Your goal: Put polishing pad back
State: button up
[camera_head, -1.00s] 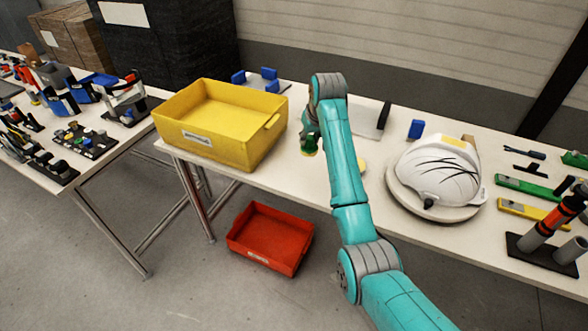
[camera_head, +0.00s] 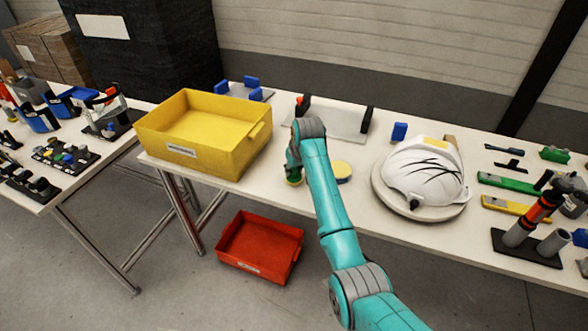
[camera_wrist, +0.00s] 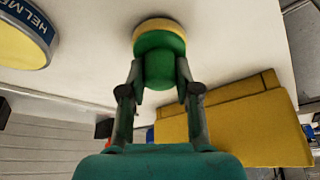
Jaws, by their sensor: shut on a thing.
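My gripper (camera_wrist: 160,95) is shut on the green grip of the polishing pad (camera_wrist: 158,45), which has a round green body and a yellow face. In the head view the pad (camera_head: 294,179) is low over the table, right of the yellow bin, partly hidden by my wrist. I cannot tell whether it touches the table. A round yellow-topped holder (camera_head: 342,170) with a dark blue labelled rim lies on the table just right of the pad. The holder also shows at upper left in the wrist view (camera_wrist: 20,42), apart from the pad.
A yellow bin (camera_head: 205,135) stands left of my gripper, and a red bin (camera_head: 260,245) is on the floor. A white helmet (camera_head: 425,172) rests on a round stand at right. Tools crowd the table's right end. A pale plate with dark end posts (camera_head: 335,118) lies behind.

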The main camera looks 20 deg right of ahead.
jog(key=shift+f, duration=0.15)
jog(key=o, duration=1)
jog(key=v, duration=1.2)
